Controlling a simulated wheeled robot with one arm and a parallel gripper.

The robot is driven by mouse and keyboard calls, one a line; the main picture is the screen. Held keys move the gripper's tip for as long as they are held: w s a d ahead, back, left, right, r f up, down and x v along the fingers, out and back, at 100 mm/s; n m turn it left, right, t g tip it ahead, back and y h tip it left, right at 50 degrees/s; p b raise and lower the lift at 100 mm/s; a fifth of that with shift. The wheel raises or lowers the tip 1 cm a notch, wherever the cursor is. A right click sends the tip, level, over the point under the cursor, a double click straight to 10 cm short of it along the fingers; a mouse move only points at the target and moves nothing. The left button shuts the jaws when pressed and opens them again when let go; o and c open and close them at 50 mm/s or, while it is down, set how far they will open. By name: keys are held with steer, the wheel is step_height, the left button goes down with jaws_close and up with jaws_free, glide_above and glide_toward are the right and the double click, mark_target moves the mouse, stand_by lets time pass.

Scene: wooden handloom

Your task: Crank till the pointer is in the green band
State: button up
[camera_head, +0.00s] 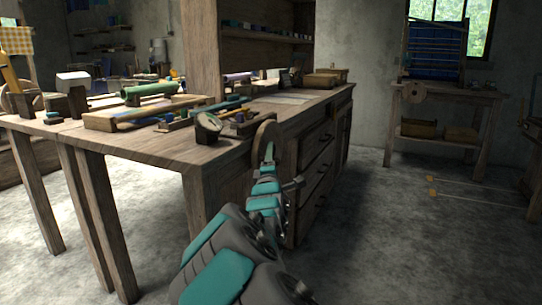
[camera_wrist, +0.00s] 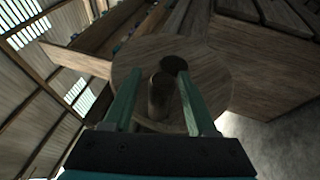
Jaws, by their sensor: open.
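The crank is a round wooden disc (camera_head: 264,139) on the side of the workbench, near its front right corner. In the wrist view the disc (camera_wrist: 210,88) faces me, with a short peg-like handle (camera_wrist: 158,97) standing out from it and a dark round spot above. My gripper (camera_wrist: 158,78) is open, its teal fingers on either side of the handle with gaps visible. In the head view my gripper (camera_head: 270,152) is at the disc, its fingers barely visible. A round dial (camera_head: 208,124) sits on the bench corner; its pointer and green band are too small to read.
The workbench (camera_head: 150,150) carries a green roll (camera_head: 148,91), wooden trays and small tools. Drawers (camera_head: 318,147) line its right side. Open concrete floor (camera_head: 385,225) lies to the right. A small table (camera_head: 450,94) with a blue-threaded loom stands at the back right.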

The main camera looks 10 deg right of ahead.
steer(key=shift+w+d, duration=0.1)
steer(key=shift+w, duration=0.25)
jaws_close()
stand_by(0.3)
steer(key=shift+r, duration=0.1)
stand_by(0.9)
